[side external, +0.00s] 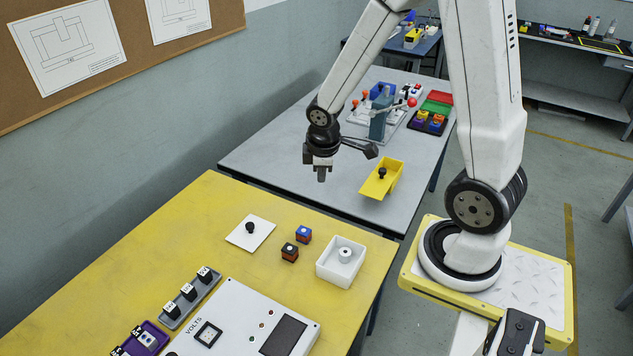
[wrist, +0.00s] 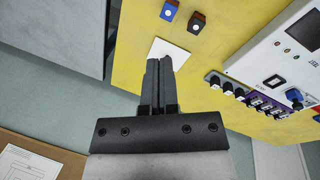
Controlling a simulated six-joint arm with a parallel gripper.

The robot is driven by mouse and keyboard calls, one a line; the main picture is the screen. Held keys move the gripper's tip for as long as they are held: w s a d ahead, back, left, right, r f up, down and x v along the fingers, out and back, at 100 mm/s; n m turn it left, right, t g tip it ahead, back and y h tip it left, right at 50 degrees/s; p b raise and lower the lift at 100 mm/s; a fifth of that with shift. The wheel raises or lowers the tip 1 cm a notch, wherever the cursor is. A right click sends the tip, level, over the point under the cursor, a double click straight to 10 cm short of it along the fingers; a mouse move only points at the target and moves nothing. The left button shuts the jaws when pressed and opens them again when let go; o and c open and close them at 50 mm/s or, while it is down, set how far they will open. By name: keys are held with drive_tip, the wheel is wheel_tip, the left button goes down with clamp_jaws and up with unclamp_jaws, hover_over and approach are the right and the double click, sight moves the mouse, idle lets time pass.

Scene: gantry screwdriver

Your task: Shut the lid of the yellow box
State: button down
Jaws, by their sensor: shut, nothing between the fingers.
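The yellow box (side external: 394,166) stands on the grey table, right of my gripper in the side view. Its yellow lid (side external: 372,187) has a black knob (side external: 382,172) and appears tilted or offset; how it meets the box is too small to tell. My gripper (side external: 322,179) is shut and empty, pointing down left of the box, apart from it and above the tables. In the wrist view, my gripper's fingers (wrist: 159,63) are together with nothing between them. The yellow box does not show in the wrist view.
Behind the yellow box are a blue-grey post (side external: 379,118) and coloured trays (side external: 437,103). The grey table's left part is clear.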

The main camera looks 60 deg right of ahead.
drive_tip(key=s+d+f+n+g+h, duration=0.1)
drive_tip(key=d+f+n, duration=0.2)
drive_tip(key=d, duration=0.6)
drive_tip(key=s+d+f+n+g+h, duration=0.1)
drive_tip(key=d+f+n, duration=0.3)
drive_tip(key=d, duration=0.6)
drive_tip(key=s+n, duration=0.1)
drive_tip(key=n, duration=0.1)
drive_tip(key=shift+d+n, duration=0.15)
drive_tip(key=shift+n, duration=0.15)
drive_tip(key=shift+f, duration=0.2)
approach(379, 180)
drive_tip(key=f, duration=0.1)
drive_tip(key=a+f, duration=0.1)
drive_tip(key=f, duration=0.1)
drive_tip(key=a+f, duration=0.1)
drive_tip(key=f, duration=0.1)
drive_tip(key=shift+w+a+f, duration=0.1)
drive_tip(key=shift+w+a, duration=0.1)
drive_tip(key=shift+w, duration=0.15)
drive_tip(key=shift+s+d, duration=0.2)
drive_tip(key=shift+d, duration=0.75)
drive_tip(key=shift+s+d, duration=0.2)
drive_tip(key=shift+d, duration=0.8)
